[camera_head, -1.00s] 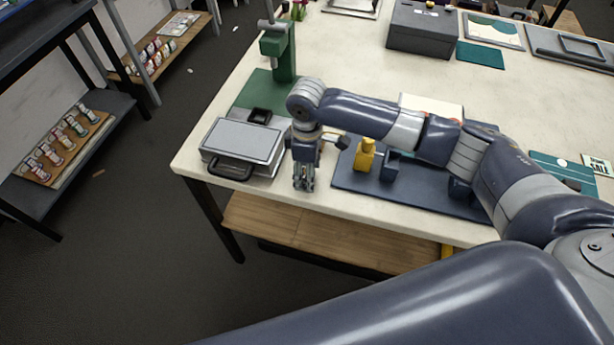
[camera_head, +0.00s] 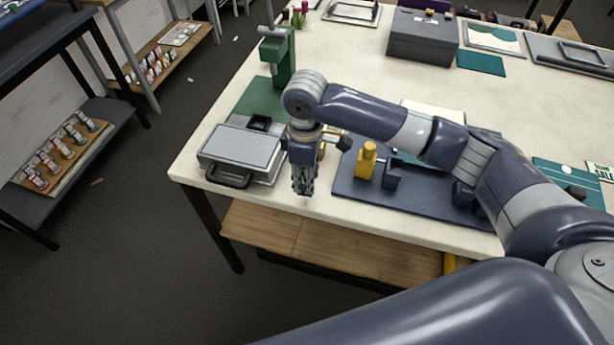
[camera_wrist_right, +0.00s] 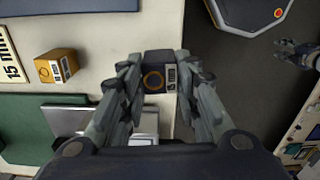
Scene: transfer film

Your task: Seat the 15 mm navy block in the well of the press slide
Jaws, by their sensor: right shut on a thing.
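The navy block (camera_wrist_right: 159,78), with an orange ring and a white label on its top, is between the fingertips of my right gripper (camera_wrist_right: 160,88) in the wrist view. The gripper is shut on it. In the head view my right gripper (camera_head: 303,183) points down near the table's front edge, right of the grey lidded case; the block cannot be made out there. The green press (camera_head: 283,58) stands behind the case. A dark square part (camera_head: 259,122), perhaps its slide, lies before it; its well is not clear. My left gripper (camera_wrist_right: 299,53) shows small in the wrist view.
The grey case (camera_head: 241,150) stands left of my right gripper. A yellow block (camera_wrist_right: 55,67) and a 15 MM card (camera_wrist_right: 10,55) lie on the table. A navy mat (camera_head: 415,198) with a yellow bottle-like piece (camera_head: 366,160) is to the right.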

